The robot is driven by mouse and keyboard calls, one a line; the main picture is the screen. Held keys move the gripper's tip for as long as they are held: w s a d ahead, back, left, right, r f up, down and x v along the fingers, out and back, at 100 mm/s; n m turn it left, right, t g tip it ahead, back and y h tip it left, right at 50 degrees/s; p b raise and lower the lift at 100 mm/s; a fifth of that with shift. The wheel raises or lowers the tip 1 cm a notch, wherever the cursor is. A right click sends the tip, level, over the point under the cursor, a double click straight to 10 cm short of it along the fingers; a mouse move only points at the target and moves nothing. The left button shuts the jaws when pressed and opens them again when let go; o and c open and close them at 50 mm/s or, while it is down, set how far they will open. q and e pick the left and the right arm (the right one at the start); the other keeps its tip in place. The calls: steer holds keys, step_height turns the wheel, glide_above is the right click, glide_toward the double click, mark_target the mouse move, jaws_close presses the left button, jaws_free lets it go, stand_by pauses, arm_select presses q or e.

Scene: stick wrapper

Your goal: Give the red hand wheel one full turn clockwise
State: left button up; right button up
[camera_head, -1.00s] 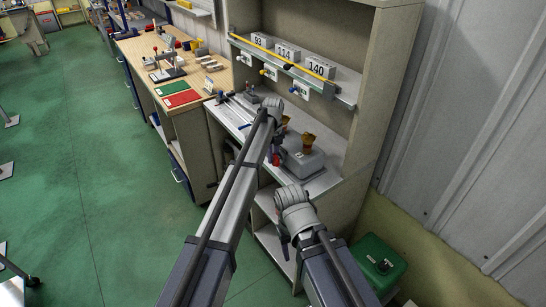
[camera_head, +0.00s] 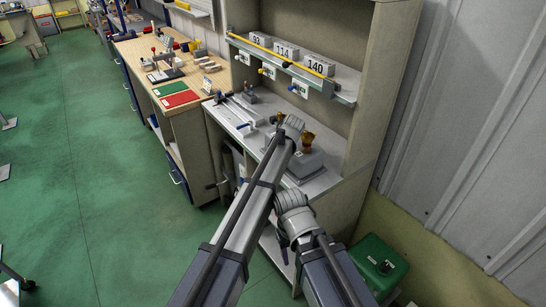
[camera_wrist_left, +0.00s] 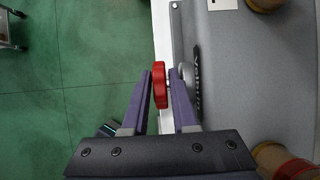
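The red hand wheel (camera_wrist_left: 159,85) shows edge-on in the left wrist view, on a short shaft at the side of a grey machine (camera_wrist_left: 255,70). My left gripper (camera_wrist_left: 161,73) is open, with one purple finger on each side of the wheel. The left finger is very close to the wheel's face; I cannot tell whether it touches. The right finger overlaps the shaft side. In the head view my left arm hides the wheel, while the grey machine (camera_head: 312,168) shows beside the wrist. My right arm's wrist (camera_head: 294,212) is low in front of the bench; its fingers are not clear.
The machine stands on a pale bench (camera_head: 325,183) under a shelf (camera_head: 345,88) with numbered blocks. A wooden bench (camera_head: 150,65) with red and green mats lies to the left. A green box (camera_head: 378,262) stands on the floor at right. The green floor is open.

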arm_select(q)
steer(key=shift+r, duration=0.1)
step_height(320, 180, up, 10)
steer(key=p, duration=1)
steer(key=shift+o, duration=0.3)
